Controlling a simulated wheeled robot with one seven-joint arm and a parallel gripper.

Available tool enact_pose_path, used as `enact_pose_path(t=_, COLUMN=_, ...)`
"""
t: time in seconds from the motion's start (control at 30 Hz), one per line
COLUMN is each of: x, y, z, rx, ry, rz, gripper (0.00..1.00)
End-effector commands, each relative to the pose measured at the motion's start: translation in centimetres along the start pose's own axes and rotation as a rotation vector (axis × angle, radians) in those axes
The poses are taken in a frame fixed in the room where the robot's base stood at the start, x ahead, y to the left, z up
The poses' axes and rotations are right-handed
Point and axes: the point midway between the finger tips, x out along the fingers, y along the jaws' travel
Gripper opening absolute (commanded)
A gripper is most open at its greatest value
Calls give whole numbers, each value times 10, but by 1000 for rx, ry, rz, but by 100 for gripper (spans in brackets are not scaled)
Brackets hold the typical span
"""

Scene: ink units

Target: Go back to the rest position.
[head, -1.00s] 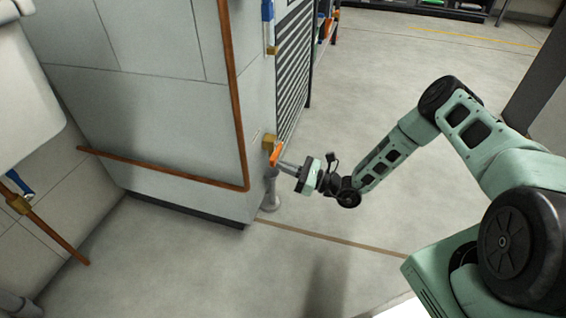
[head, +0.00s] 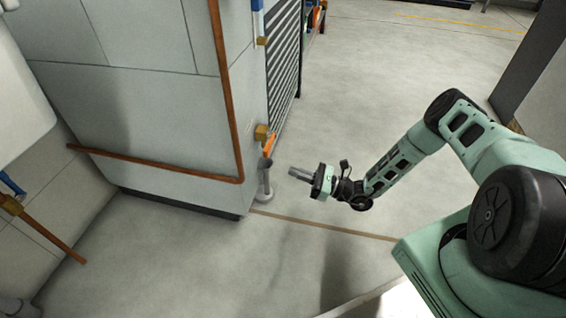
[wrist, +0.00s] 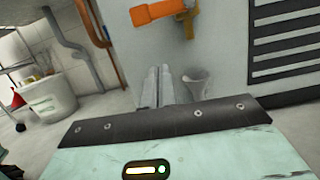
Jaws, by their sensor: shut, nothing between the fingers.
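My gripper (head: 299,174) is shut and empty in the head view. It points left toward an orange valve handle (head: 269,145) on the side of the grey cabinet, with a gap between them. In the wrist view the closed fingers (wrist: 157,87) point ahead. The orange handle (wrist: 158,12) shows above them, joined to a brass valve body (wrist: 188,20). A grey drain funnel (wrist: 196,84) stands just right of the fingers, below the valve.
The large grey cabinet (head: 160,120) with a copper pipe (head: 229,100) stands at left. A louvred panel (head: 284,60) is on its right side. Open floor (head: 370,90) lies behind and right of my gripper. A white bin (wrist: 45,100) shows at left in the wrist view.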

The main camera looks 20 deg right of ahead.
Motion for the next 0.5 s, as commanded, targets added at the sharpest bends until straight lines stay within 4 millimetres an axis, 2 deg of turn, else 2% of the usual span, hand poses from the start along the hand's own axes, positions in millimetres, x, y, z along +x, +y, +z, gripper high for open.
enact_pose_path(t=0.1, x=-17, y=0, z=1, rx=1, ry=1, rz=-2, gripper=0)
enact_pose_path(t=0.2, x=-26, y=0, z=1, rx=1, ry=0, rz=-2, gripper=0)
enact_pose_path(t=0.5, x=-29, y=1, z=2, rx=-2, ry=3, rz=13, gripper=0)
